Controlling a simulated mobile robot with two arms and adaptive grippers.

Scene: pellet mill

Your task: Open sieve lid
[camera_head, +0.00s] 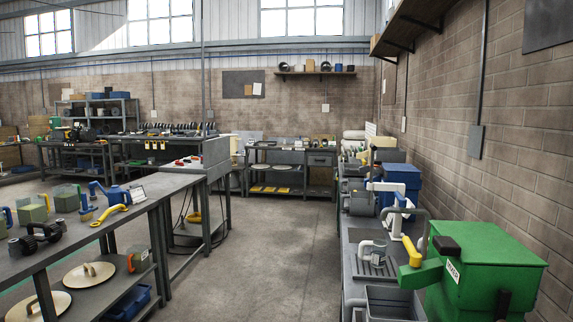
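I cannot pick out the sieve or its lid with certainty. A green box-shaped machine (475,290) stands at the front right, with a flat green top (490,244) that looks closed. Two round beige discs with handles lie on the lower shelf at the left, one farther back (88,277) and one at the front edge (38,306). Neither of my grippers shows in the head view.
A grey workbench (130,205) with tools and green blocks runs along the left. A grey counter (355,290) with blue bins (402,178) and a grey tub (392,302) runs along the right brick wall. The concrete floor (275,250) between them is clear.

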